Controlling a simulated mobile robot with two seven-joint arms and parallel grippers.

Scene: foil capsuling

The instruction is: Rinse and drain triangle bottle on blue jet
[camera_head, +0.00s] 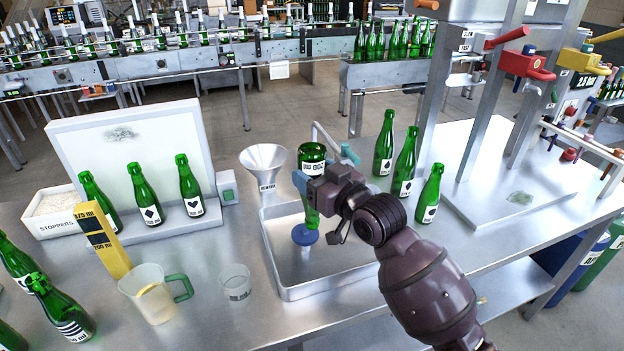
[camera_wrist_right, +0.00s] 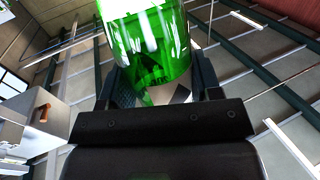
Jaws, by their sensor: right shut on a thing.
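A green bottle (camera_head: 312,158) is upside down over the sink tray, base up and neck down. My right gripper (camera_head: 314,186) is shut around its body; the wrist view shows the green glass (camera_wrist_right: 150,45) between the two fingers. Part of a white label shows, but I cannot make out its symbol. The blue jet (camera_head: 305,236) is a round blue piece in the metal tray (camera_head: 283,275), directly below the bottle's neck. Whether the mouth touches the jet I cannot tell. My left gripper is not in view.
Several green bottles (camera_head: 405,165) stand right of the tray, close to my right arm. A funnel (camera_head: 264,160) stands behind the tray. A measuring jug (camera_head: 150,293) and a small clear cup (camera_head: 235,283) stand to its left. A lever press (camera_head: 500,165) is at right.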

